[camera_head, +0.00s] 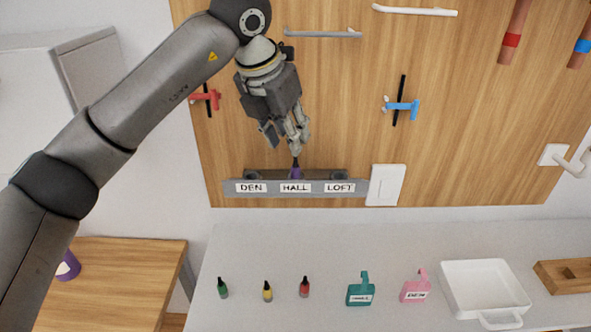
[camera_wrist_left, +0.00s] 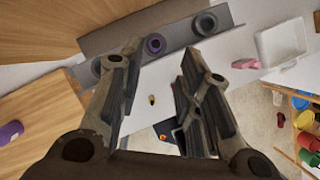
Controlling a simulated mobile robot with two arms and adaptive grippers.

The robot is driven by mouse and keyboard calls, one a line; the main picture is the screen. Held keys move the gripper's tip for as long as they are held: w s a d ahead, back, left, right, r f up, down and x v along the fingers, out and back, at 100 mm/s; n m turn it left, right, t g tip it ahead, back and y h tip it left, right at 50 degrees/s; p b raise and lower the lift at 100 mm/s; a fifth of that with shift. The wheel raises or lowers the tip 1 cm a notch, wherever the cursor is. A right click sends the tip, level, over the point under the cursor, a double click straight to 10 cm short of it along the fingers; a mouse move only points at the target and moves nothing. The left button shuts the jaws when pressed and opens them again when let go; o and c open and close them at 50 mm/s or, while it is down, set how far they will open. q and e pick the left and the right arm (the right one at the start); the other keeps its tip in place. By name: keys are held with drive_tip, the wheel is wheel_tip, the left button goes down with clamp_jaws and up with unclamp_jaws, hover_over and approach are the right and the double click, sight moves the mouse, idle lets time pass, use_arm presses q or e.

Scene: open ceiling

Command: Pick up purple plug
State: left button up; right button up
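The purple plug (camera_head: 296,173) stands in the middle of the grey shelf strip (camera_head: 232,188), behind the HALL label; its dark tip points up. My left gripper (camera_head: 299,146) is just above the plug, pointing down. In the left wrist view my left gripper (camera_wrist_left: 162,50) has its fingers apart with nothing held between them. Whether a finger touches the plug's tip is hard to tell. My right gripper is not in view.
Dark round sockets flank the plug by DEN and LOFT. A white switch plate (camera_head: 386,185) is right of the strip. Green (camera_head: 222,288), yellow (camera_head: 267,292) and red (camera_head: 304,288) plugs, two tags and a white tray (camera_head: 447,285) are on the counter below.

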sight(295, 159)
use_arm(q)
drive_tip(key=x, duration=0.3)
drive_tip(key=shift+w+p, duration=0.1)
drive_tip(key=shift+p, duration=0.25)
drive_tip(key=shift+w+f+p, duration=0.3)
drive_tip(key=shift+f+p, duration=0.25)
drive_tip(key=p+x, duration=0.1)
drive_tip(key=x, duration=0.2)
drive_tip(key=shift+w+f+p, duration=0.1)
drive_tip(key=shift+w+p, duration=0.05)
drive_tip(key=shift+p, duration=0.25)
drive_tip(key=shift+w+d+f, duration=0.1)
drive_tip(key=shift+w+f, duration=0.1)
drive_tip(key=shift+f, duration=0.25)
drive_tip(key=shift+c, duration=0.2)
drive_tip(key=c, duration=0.6)
